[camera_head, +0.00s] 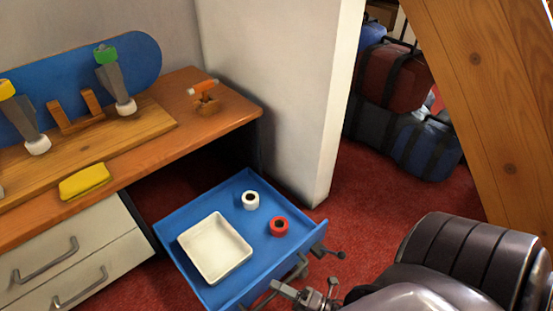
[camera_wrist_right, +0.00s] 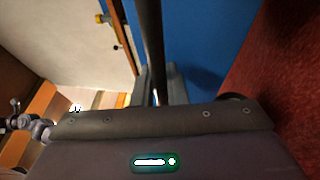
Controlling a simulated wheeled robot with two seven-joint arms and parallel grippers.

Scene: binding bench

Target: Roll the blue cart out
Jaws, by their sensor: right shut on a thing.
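The blue cart (camera_head: 262,262) stands at the front right of the bench on the red carpet, partly beside the open space under the benchtop. Its shallow blue top holds a white tray (camera_head: 215,247), a white roll (camera_head: 250,200) and a red roll (camera_head: 279,226). My right gripper (camera_head: 303,270) is at the cart's near right side, shut on what looks like its dark handle bar (camera_wrist_right: 150,45). In the right wrist view the cart's blue side (camera_wrist_right: 205,45) is close to the bar. The cart's lower part and wheels are hidden. My left gripper is out of view.
The wooden bench (camera_head: 215,125) bears a blue board (camera_head: 75,75), clamps and a yellow pad (camera_head: 84,182). Cream drawers (camera_head: 75,265) stand left of the cart, a white wall end (camera_head: 300,120) behind it. Several bags (camera_head: 395,78) lie farther back. Red carpet (camera_head: 375,215) is open right of the cart.

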